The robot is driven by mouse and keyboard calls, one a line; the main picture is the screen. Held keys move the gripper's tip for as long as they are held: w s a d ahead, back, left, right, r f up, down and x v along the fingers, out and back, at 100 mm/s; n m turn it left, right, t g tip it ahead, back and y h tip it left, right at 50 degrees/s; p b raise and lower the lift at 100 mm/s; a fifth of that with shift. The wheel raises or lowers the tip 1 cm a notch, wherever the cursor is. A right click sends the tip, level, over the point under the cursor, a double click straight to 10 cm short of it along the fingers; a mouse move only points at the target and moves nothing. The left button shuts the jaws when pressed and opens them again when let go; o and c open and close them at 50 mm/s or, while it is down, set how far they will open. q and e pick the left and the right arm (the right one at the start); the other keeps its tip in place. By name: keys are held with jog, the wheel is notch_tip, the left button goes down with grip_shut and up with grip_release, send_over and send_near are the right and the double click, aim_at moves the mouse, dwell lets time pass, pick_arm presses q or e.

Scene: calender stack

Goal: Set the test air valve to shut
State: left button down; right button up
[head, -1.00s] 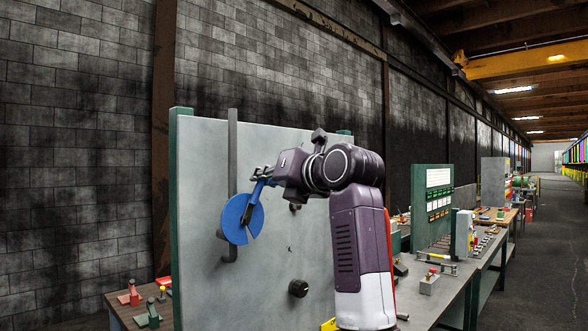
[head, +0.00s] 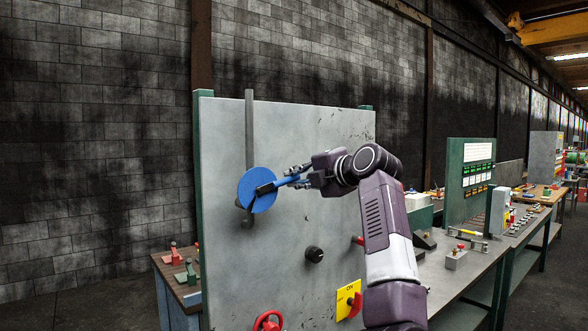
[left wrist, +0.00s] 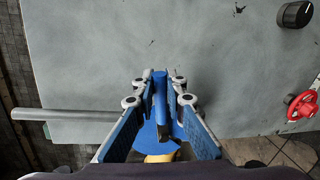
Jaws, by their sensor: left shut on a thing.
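The test air valve appears to be the blue disc (head: 256,196) with a blue lever (head: 287,181), mounted on a grey vertical pipe (head: 249,130) on the grey panel. The lever points right and slightly up, roughly across the pipe. My left gripper (head: 300,177) is shut on the lever's outer end. In the left wrist view the blue lever (left wrist: 160,95) lies between the two fingers, with part of the blue disc (left wrist: 150,138) below. The fingers and wrist hide some of the valve. My right gripper is out of view.
The grey panel (head: 300,140) carries a black knob (head: 314,254), a red handwheel (head: 268,322) and a yellow-plated red switch (head: 349,300). A bench with a green indicator panel (head: 470,185) stands to the right.

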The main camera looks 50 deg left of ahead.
pick_arm(q)
jog(key=shift+w+a+f+m+g, duration=0.1)
jog(key=shift+f+m+g, duration=0.2)
jog(key=shift+f+m, duration=0.8)
jog(key=shift+m, duration=0.1)
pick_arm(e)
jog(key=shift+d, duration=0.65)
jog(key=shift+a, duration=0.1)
pick_arm(q)
jog(key=c, duration=2.2)
grip_release()
jog(key=shift+f, duration=0.1)
jog(key=shift+c, duration=0.2)
jog(key=shift+o, duration=1.4)
jog(key=shift+a+f, duration=0.1)
jog(key=shift+a, duration=0.3)
jog(key=v, duration=1.2)
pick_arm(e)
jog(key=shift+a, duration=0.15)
